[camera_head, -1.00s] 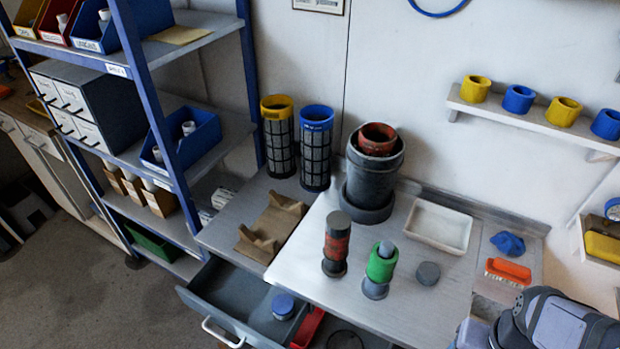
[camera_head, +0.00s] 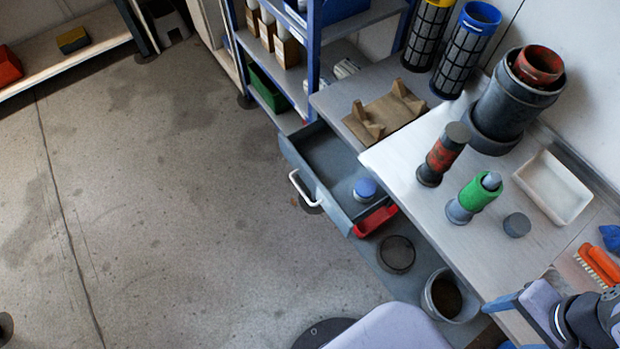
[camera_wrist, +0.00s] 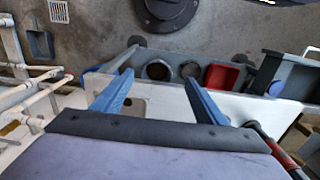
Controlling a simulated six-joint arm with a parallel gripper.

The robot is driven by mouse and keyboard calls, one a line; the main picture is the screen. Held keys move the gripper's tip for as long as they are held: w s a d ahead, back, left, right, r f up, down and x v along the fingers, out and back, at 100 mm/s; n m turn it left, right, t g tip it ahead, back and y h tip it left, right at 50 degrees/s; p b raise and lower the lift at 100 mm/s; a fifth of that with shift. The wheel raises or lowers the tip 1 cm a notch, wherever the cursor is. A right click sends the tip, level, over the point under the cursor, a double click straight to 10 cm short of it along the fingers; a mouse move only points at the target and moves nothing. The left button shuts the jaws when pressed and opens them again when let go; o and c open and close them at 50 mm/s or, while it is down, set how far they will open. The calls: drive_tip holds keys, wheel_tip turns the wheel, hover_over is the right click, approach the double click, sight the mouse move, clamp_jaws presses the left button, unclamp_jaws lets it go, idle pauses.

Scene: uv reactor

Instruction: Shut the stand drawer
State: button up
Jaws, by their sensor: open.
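The stand drawer (camera_head: 318,172) is a grey open box pulled out from under the bench, left of centre in the head view. Its white bar handle (camera_head: 301,188) faces the open floor. A blue-capped round item (camera_head: 365,188) lies inside it. The drawer also shows at the right edge of the wrist view (camera_wrist: 291,76), with its handle (camera_wrist: 311,51) at the corner. My gripper (camera_wrist: 159,78) has its two blue fingers spread with nothing between them. It is well apart from the drawer. In the head view it is partly visible at the lower right (camera_head: 503,302).
A red bin (camera_head: 375,220), a dark round container (camera_head: 396,255) and a grey bucket (camera_head: 448,296) stand beside the drawer. The bench top (camera_head: 410,165) carries a red-banded cylinder (camera_head: 442,155), a green-banded one (camera_head: 474,198) and a white tray (camera_head: 553,188). The floor (camera_head: 190,230) before the drawer is clear.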

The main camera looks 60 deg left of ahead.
drive_tip(key=shift+a, duration=0.15)
drive_tip(key=c, duration=1)
drive_tip(key=shift+w+a+f+n+b, duration=0.2)
drive_tip(key=shift+a+n, duration=0.25)
drive_tip(key=shift+n, duration=0.15)
drive_tip(key=shift+w+a+f+n+b, duration=0.2)
drive_tip(key=shift+a+n, duration=0.25)
drive_tip(key=shift+n, duration=0.15)
clamp_jaws()
drive_tip(key=s+a+f+n+t+h+b, duration=0.1)
drive_tip(key=a+f+n+b, duration=0.15)
drive_tip(key=a+n, duration=0.65)
drive_tip(key=a+f+n+h+b, duration=0.1)
drive_tip(key=a+f+n+b, duration=0.15)
drive_tip(key=a+n, duration=0.6)
drive_tip(key=s+a+f+n+t+y+b, duration=0.1)
drive_tip(key=s+a+f+n, duration=0.1)
drive_tip(key=s+a+n, duration=0.6)
drive_tip(key=s+a+f+n+t+y+b, duration=0.1)
drive_tip(key=s+a+f+n+t, duration=0.1)
drive_tip(key=s+a+n, duration=0.6)
drive_tip(key=shift+s+a+f+b, duration=0.4)
drive_tip(key=shift+s+a+f, duration=0.3)
drive_tip(key=shift+f, duration=0.05)
